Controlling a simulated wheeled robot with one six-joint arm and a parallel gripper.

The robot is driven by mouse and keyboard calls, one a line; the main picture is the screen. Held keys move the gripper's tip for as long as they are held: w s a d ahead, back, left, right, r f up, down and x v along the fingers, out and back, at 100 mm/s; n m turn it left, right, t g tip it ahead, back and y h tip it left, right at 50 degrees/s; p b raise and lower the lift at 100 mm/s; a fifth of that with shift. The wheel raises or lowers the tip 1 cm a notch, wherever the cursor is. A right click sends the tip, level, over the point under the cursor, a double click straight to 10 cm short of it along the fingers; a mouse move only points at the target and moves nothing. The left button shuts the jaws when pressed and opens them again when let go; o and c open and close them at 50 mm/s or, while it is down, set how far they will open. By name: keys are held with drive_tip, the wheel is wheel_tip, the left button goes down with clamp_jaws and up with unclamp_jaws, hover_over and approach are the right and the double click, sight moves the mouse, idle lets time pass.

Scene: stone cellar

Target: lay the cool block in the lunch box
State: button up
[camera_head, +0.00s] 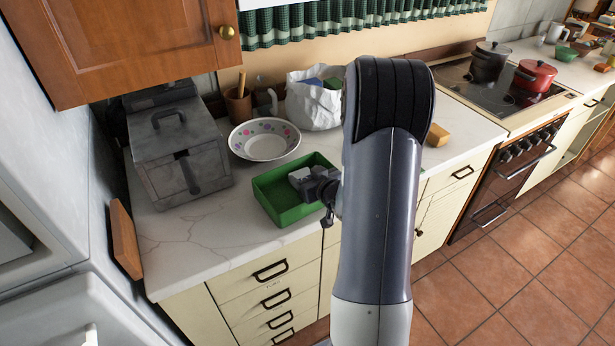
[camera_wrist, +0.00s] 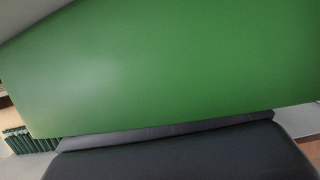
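A green open-topped box (camera_head: 268,205), which I take to be the lunch box, stands on the counter. My gripper (camera_head: 300,176) reaches over its open top from the right. A small pale grey piece shows at the gripper's end; I cannot tell whether it is the fingers or a held thing. In the wrist view a plain green surface (camera_wrist: 170,70), seemingly the box, fills most of the picture, very close, above a dark part of my gripper. The fingertips are hidden there. I cannot make out the cool block for certain.
A flowered bowl (camera_head: 264,140) stands behind the box, a grey metal fryer (camera_head: 180,165) to its left. A white bag (camera_head: 313,105) with blue and green contents is behind. A tan block (camera_head: 437,135) lies right of my arm. The counter's front left is clear.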

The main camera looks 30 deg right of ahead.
drive_tip(key=o, duration=0.3)
drive_tip(key=shift+s+a+f, duration=0.1)
drive_tip(key=shift+s+f, duration=0.15)
drive_tip(key=shift+f, duration=0.4)
drive_tip(key=shift+r+p, duration=0.5)
drive_tip(key=shift+p, duration=0.05)
drive_tip(key=r+v, duration=0.1)
drive_tip(key=v, duration=1.1)
drive_tip(key=shift+w, duration=0.2)
